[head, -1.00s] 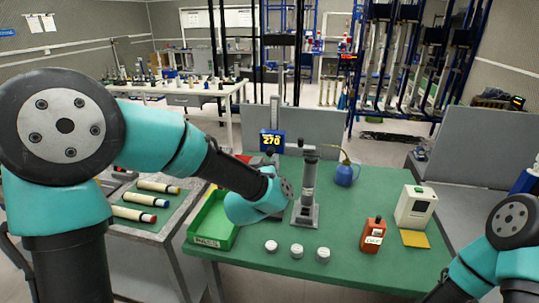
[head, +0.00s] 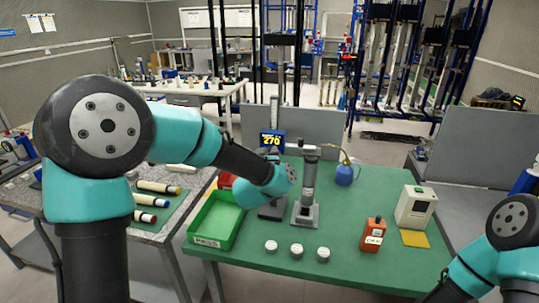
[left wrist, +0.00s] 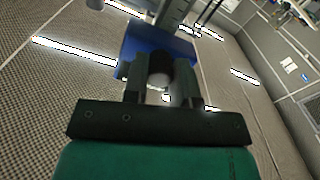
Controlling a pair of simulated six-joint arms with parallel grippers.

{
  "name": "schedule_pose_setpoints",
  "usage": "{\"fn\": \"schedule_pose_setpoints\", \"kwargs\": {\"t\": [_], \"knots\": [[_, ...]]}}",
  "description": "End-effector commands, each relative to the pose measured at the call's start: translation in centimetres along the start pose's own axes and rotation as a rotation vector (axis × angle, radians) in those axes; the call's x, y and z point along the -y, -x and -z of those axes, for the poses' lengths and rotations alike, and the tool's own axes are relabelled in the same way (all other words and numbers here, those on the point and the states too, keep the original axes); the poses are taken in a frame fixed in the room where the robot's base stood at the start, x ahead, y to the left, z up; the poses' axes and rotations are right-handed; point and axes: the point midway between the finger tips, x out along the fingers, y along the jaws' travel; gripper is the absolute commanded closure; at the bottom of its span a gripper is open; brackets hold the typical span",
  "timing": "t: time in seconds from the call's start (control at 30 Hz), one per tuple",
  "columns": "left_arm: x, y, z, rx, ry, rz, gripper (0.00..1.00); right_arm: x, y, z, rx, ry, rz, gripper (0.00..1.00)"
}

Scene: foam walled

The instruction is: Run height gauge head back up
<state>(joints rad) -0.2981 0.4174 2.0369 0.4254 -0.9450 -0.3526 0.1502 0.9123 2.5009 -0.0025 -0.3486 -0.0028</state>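The height gauge stands at the back left of the green table, with its upright column (head: 274,108) and dark base (head: 271,212). In the left wrist view the blue head (left wrist: 130,48) is just beyond my left gripper (left wrist: 162,84). The two fingers stand apart, with a dark round knob (left wrist: 160,66) seen between them; contact is not clear. In the head view my left wrist hides the fingers. My right arm is at the lower right, its gripper out of frame.
A grey stand (head: 306,190) is close right of the gauge. A green bin (head: 215,222) is at the left table edge.

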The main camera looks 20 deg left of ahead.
Motion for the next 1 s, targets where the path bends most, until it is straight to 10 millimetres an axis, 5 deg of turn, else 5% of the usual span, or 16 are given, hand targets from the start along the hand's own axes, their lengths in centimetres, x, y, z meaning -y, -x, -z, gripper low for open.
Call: {"fn": "schedule_pose_setpoints", "kwargs": {"t": [0.27, 0.57, 1.0], "knots": [[0.0, 0.0, 0.0, 0.0, 0.0, 0.0, 1.0, 0.0, 0.0, 0.0, 0.0, 0.0, 0.0, 0.57], [-0.1, 0.0, 0.3, -0.001, 0.001, 0.0, 1.0, 0.0, 0.0, 0.0, 0.0, 0.0, 0.0, 0.57], [-1.9, 0.0, 7.2, -0.006, 0.001, 0.0, 1.0, 0.0, 0.0, 0.0, 0.0, 0.0, 0.0, 0.57]]}}
